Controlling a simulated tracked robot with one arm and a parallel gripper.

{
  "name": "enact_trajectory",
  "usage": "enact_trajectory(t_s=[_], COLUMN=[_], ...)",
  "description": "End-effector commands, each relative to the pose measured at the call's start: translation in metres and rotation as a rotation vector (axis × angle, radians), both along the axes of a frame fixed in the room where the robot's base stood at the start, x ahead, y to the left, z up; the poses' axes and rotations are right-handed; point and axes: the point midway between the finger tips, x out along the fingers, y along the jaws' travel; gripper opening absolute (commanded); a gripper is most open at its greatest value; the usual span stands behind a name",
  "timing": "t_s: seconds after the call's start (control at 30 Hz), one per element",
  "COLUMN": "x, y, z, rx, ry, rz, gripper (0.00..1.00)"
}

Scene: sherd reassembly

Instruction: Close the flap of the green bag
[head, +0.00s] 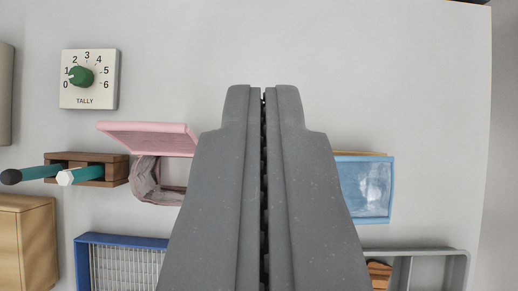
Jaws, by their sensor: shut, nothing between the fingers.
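My gripper (263,92) fills the middle of the head view. Its two grey fingers are shut against each other with nothing visible between them. No green bag shows in this view; the gripper hides the middle of the surface. To its left is a bag with a raised pink flap (150,136) and an open greyish-pink body (147,186). To its right is a light blue bag-like item (369,190) with a tan strip along its top, partly covered by the gripper.
A tally dial (81,77) with a green knob is at upper left. A brown block (103,172) holds teal-handled tools. A blue rack (120,240), a wooden box (27,240) and a grey tray (432,253) line the lower edge. The upper right surface is clear.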

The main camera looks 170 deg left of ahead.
Motion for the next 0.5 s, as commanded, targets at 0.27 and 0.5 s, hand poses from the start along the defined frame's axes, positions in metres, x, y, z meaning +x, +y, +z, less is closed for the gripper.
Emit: enact_trajectory(t_s=[0.27,0.5], x=[0.005,0.007], y=[0.001,0.002], z=[-0.070,-0.083], rx=[-0.001,-0.002], ry=[0.124,0.136], rz=[0.002,0.003], gripper=[0.00,0.00])
